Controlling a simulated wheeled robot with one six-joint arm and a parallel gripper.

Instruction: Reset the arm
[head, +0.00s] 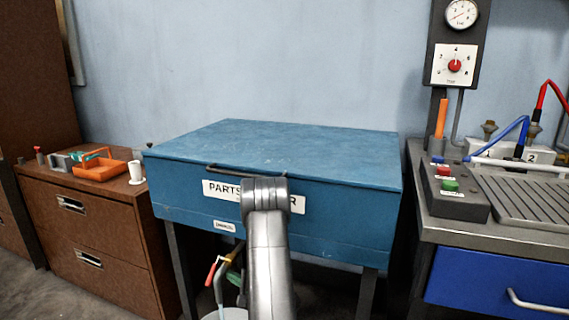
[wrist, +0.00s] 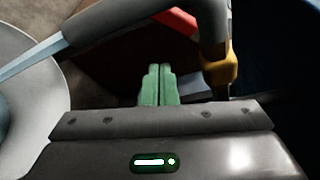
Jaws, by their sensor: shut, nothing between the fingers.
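My gripper (wrist: 159,86) shows in the wrist view with its two green fingers together, shut and empty. My silver arm (head: 267,240) stands in the middle of the head view, in front of the blue parts washer (head: 330,225). In the head view I cannot clearly make out my gripper, low by the washer's legs. In the wrist view a grey curved handle or tube (wrist: 120,15) with a yellow-orange part (wrist: 220,70) lies just past the fingers. I cannot tell whether they touch. A red piece (wrist: 176,20) shows behind it.
A pale bucket (head: 225,314) with red and yellow tools stands below the washer; a pale round rim (wrist: 30,120) is left in the wrist view. A brown cabinet (head: 95,225) with an orange basket (head: 98,169) is left; a grey bench (head: 500,230) with buttons (head: 449,186) is right.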

